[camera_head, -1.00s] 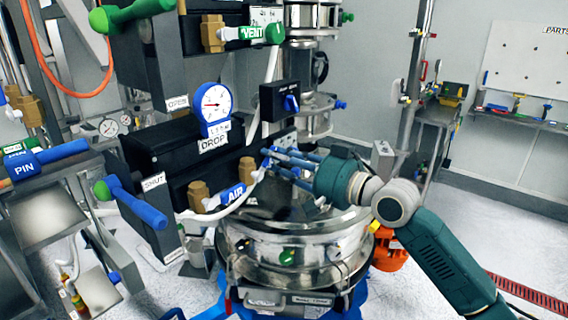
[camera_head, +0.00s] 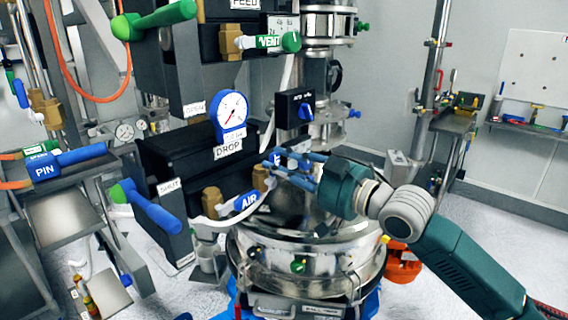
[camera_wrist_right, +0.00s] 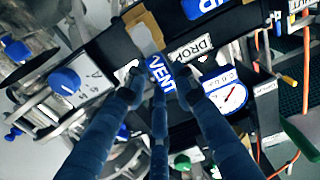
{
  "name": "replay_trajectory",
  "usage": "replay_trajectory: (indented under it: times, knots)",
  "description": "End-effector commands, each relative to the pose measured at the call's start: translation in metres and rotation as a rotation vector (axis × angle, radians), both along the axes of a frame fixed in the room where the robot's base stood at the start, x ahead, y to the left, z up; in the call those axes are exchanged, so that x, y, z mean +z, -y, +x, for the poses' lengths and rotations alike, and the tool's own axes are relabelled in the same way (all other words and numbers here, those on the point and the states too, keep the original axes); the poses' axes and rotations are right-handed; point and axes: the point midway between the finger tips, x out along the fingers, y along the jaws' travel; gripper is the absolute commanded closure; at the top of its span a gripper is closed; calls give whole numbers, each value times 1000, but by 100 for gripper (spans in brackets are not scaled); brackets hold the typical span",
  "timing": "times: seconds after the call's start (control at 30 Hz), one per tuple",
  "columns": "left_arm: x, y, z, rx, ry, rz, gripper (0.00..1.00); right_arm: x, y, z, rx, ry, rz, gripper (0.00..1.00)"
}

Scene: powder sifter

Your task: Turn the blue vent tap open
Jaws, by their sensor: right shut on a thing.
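The blue vent tap, with VENT lettering, shows in the right wrist view (camera_wrist_right: 160,78) between my right gripper's fingers (camera_wrist_right: 165,95). It sits by a brass valve body (camera_wrist_right: 142,28). In the head view my right gripper (camera_head: 285,168) reaches in from the right beside the lower black box, above the steel sifter vessel. Its blue fingers are shut on the vent tap, and they hide most of it there. The brass body (camera_head: 260,178) shows just left of the fingers. My left gripper is not in view.
A blue AIR tap (camera_head: 248,201) lies just left and below. A blue-rimmed gauge (camera_head: 232,112) and DROP label (camera_head: 228,149) are close above. A green VENT tap (camera_head: 270,42) sits higher. A black switch box (camera_head: 296,107) is behind. The steel vessel (camera_head: 305,270) stands below.

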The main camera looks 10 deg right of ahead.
Motion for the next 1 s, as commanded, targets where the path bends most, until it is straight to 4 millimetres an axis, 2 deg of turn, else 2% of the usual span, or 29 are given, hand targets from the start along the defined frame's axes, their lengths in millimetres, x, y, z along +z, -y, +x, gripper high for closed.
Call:
replay_trajectory:
  times: [0.57,0.6,0.7,1.0]
  knots:
    - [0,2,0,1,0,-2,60,-2,-2,-1,-1,19,-34,100]
    - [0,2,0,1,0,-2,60,-2,-2,-1,-1,19,-34,73]
    - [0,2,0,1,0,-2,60,-2,-2,-1,0,19,-32,54]
    - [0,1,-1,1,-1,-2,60,-1,-1,-2,0,20,-29,54]
